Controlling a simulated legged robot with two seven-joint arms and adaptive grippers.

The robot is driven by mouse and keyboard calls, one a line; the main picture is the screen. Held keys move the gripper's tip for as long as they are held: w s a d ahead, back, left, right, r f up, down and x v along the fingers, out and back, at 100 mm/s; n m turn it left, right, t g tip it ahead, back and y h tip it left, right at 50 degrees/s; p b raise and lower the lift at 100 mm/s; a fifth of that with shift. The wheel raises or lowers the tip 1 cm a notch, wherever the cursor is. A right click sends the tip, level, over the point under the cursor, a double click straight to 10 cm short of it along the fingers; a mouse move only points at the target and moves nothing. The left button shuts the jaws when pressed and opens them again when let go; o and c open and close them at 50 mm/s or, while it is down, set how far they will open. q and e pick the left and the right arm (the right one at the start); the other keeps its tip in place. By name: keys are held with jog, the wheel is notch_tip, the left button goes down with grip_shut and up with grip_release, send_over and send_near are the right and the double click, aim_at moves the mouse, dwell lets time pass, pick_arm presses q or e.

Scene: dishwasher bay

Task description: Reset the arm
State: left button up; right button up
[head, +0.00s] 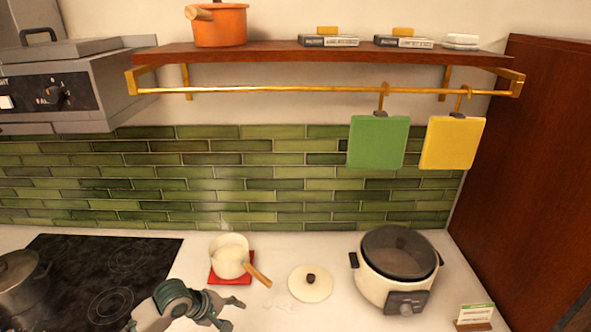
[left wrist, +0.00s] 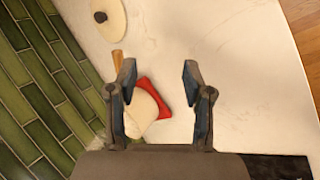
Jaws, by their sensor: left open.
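My left gripper (head: 222,309) is low in the head view, above the white counter, in front of the white saucepan (head: 229,257). The saucepan has a wooden handle and stands on a red mat (head: 216,279). In the left wrist view, my left gripper (left wrist: 157,75) has its two fingers wide apart with nothing held between them. The saucepan (left wrist: 140,112) and red mat (left wrist: 163,93) show beyond and partly between the fingers. My right gripper is not in view.
A white lid (head: 310,284) and a rice cooker (head: 375,285) stand to the right on the counter. A black cooktop (head: 125,262) with a dark pot (head: 20,280) is at the left. A small card stand (head: 475,316) is at the front right. A wooden shelf (head: 280,55) hangs above.

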pick_arm(q)
jog(key=s+d+f+m, duration=0.35)
jog(key=s+f, duration=0.25)
jog(key=f, duration=0.2)
jog(key=s+d+f+m, duration=0.2)
jog(key=s+f+m, duration=0.3)
jog(key=s+f, duration=0.25)
jog(key=s+a+f+m+g+y, duration=0.1)
jog(key=s+a+f+y, duration=0.3)
jog(key=s, duration=0.3)
jog(key=s+a+f+m+y, duration=0.1)
jog(key=s+a+f+m, duration=0.1)
jog(key=s+a+f, duration=0.35)
jog(key=s+f+g+b, duration=0.1)
jog(key=s+f, duration=0.2)
jog(key=f, duration=1.1)
jog(key=s+f, duration=0.2)
jog(key=f, duration=1.2)
jog(key=s+a+f+g+b, duration=0.1)
jog(key=s+a+f, duration=0.2)
jog(key=s+f, duration=1.2)
jog(key=shift+s, duration=0.8)
